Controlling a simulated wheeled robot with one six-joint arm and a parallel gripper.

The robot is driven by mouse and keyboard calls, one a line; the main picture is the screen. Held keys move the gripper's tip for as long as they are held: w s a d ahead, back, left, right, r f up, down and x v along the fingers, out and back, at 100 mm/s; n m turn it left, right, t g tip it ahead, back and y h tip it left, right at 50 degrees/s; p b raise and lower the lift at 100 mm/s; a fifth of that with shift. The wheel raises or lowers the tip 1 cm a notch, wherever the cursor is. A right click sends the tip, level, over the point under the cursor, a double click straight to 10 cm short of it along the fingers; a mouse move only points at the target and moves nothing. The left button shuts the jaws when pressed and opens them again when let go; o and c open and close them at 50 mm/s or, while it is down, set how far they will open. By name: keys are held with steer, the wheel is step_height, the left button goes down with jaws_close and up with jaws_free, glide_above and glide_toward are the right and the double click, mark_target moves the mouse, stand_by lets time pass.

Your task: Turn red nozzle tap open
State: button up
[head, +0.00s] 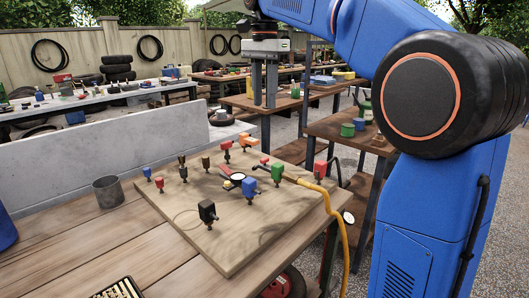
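A wooden board (255,221) on the bench carries several small coloured fittings. Red ones include a red tap-like piece (227,146) and another red piece (244,141) at the far edge, a red block (320,168) at the right corner, and a small red piece (160,183) at the left. I cannot tell which is the nozzle tap, nor whether any is open. My gripper (264,104) points down above and beyond the board's far edge. Its two fingers are apart with nothing visible between them, and it appears clear of all fittings.
A black fitting (207,211), blue fitting (249,188), green fitting (277,172) and round gauge (238,177) crowd the board. A yellow hose (333,208) hangs over its right edge. A metal cup (108,191) stands left, before a grey upright panel (65,167).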

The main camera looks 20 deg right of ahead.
mark_target(265, 158)
step_height(265, 158, down, 17)
stand_by(0.6)
jaws_close()
